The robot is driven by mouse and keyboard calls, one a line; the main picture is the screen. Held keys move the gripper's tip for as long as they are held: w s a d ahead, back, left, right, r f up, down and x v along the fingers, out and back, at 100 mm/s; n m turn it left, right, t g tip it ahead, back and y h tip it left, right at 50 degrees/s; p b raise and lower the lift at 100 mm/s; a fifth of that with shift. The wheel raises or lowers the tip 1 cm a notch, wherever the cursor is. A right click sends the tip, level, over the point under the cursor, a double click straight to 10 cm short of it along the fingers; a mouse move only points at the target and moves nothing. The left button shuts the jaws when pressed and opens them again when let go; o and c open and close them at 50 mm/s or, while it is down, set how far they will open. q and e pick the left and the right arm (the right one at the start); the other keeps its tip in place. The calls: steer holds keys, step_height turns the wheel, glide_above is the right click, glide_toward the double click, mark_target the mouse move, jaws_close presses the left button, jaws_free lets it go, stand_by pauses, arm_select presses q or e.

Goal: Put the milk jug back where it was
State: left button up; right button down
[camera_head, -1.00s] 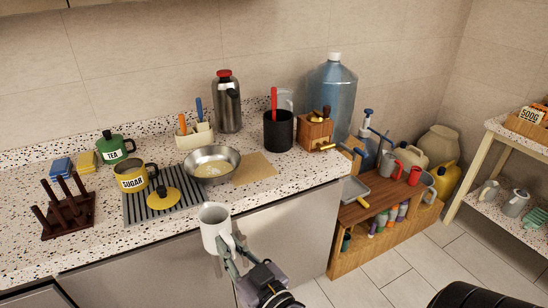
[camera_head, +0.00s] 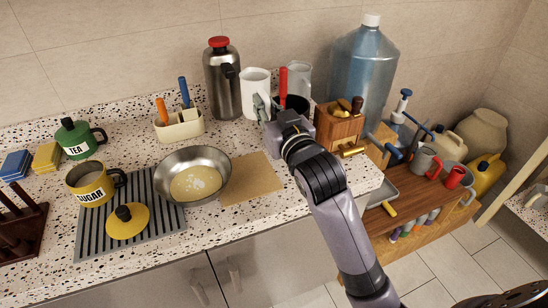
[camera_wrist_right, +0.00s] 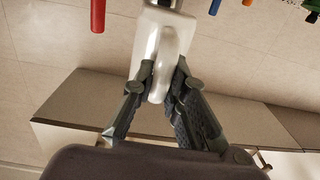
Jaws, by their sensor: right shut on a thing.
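The milk jug (camera_head: 256,85) is white and looks upright at the back of the counter (camera_head: 245,228), just right of the steel flask (camera_head: 222,80). My right gripper (camera_head: 262,108) is shut on its handle, reaching in from the front right. In the right wrist view, the two fingers (camera_wrist_right: 160,88) are on either side of the handle of the jug (camera_wrist_right: 166,25). I cannot tell whether the jug's base touches the counter, as the gripper hides part of it. My left gripper is not in view.
A black utensil holder (camera_head: 293,104) with a red handle and a clear jug (camera_head: 299,78) stand close to the right. A utensil caddy (camera_head: 179,124), a steel pan (camera_head: 194,174) and a brown mat (camera_head: 250,178) are nearby. A wooden grinder (camera_head: 338,128) stands beside my right arm.

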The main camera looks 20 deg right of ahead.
steer(key=shift+w+d+f, duration=0.15)
steer(key=shift+f, duration=0.1)
steer(key=f, duration=1.8)
steer(key=shift+s+f+b, duration=0.1)
steer(key=shift+s+b, duration=0.1)
steer(key=shift+b, duration=0.15)
steer(key=shift+f, duration=0.25)
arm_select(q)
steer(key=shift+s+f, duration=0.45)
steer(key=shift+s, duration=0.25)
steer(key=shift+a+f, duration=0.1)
arm_select(e)
steer(key=shift+f, duration=0.15)
